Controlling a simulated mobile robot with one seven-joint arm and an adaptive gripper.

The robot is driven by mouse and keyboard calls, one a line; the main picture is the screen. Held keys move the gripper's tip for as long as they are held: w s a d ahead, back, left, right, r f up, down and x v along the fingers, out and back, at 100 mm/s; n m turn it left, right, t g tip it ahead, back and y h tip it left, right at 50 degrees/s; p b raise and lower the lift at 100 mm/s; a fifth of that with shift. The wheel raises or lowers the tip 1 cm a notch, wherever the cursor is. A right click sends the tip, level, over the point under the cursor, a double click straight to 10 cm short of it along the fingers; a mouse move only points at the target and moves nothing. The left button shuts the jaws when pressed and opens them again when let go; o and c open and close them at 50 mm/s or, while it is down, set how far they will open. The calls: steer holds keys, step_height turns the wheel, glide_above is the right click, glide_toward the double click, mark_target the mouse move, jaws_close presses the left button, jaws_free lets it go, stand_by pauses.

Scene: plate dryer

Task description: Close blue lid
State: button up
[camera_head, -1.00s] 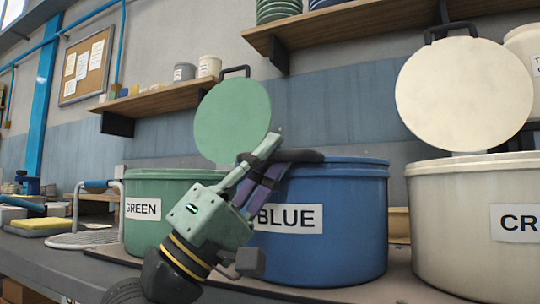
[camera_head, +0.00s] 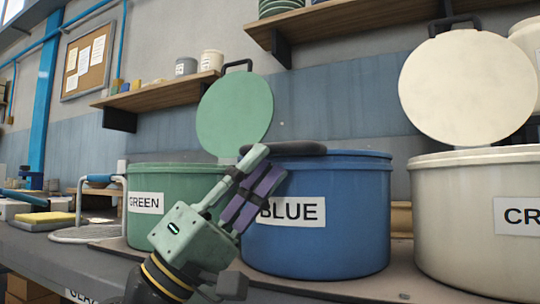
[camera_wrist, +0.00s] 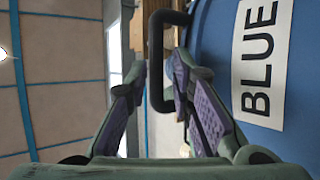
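The blue bin (camera_head: 335,225) is labelled BLUE and stands between the green and cream bins. Its blue lid (camera_head: 350,154) looks down flat on the rim, with no gap that I can make out. The lid's dark handle (camera_head: 300,148) sticks out at the front. My gripper (camera_head: 267,165) is in front of the bin's left side, just below the handle. In the wrist view the dark handle (camera_wrist: 156,70) shows between and beyond my gripper's fingertips (camera_wrist: 160,75). The fingers are apart; I see no grip on the handle.
The green bin (camera_head: 165,215) at left and the cream bin (camera_head: 470,215) at right have raised lids. Shelves (camera_head: 165,93) hang on the wall behind.

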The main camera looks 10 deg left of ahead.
steer(key=v, duration=0.4)
steer(key=shift+f, duration=0.1)
